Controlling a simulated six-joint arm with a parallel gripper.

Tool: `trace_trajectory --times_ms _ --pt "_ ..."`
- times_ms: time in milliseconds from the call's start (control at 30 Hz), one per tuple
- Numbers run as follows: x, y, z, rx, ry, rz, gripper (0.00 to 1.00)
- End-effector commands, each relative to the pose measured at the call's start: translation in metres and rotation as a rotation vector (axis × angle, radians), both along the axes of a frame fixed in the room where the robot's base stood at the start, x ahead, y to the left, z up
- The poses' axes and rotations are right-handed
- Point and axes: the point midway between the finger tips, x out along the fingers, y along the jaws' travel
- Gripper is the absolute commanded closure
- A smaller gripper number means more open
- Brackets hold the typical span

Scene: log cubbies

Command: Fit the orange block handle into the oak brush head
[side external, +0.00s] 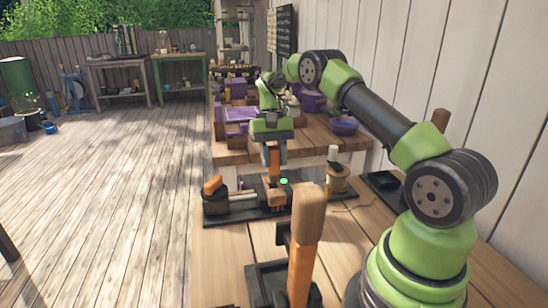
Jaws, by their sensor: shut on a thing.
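My gripper (274,154) points down over the workbench and is shut on an upright orange block handle (274,160). Just below it is a light-brown wooden piece (276,192), probably the oak brush head, set at a dark fixture. The lower end of the handle is at or just above this piece; I cannot tell whether they touch. In the foreground, a larger orange handle (299,272) with a wooden block (309,212) on top stands upright in a black holder.
A dark fixture base (240,217) carries a cylinder with an orange-brown piece (213,185) at left. A small green light (284,181) and a wooden spool (338,180) are right of the handle. Purple bins (242,114) and a purple bowl (344,126) stand behind.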

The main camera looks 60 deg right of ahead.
Motion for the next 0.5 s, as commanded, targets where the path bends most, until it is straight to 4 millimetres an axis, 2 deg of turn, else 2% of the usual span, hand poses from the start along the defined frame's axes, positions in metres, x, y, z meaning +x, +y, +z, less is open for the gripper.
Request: trace_trajectory --times_ms 500 --pt "0.000 0.000 -0.010 0.001 0.001 0.000 0.92"
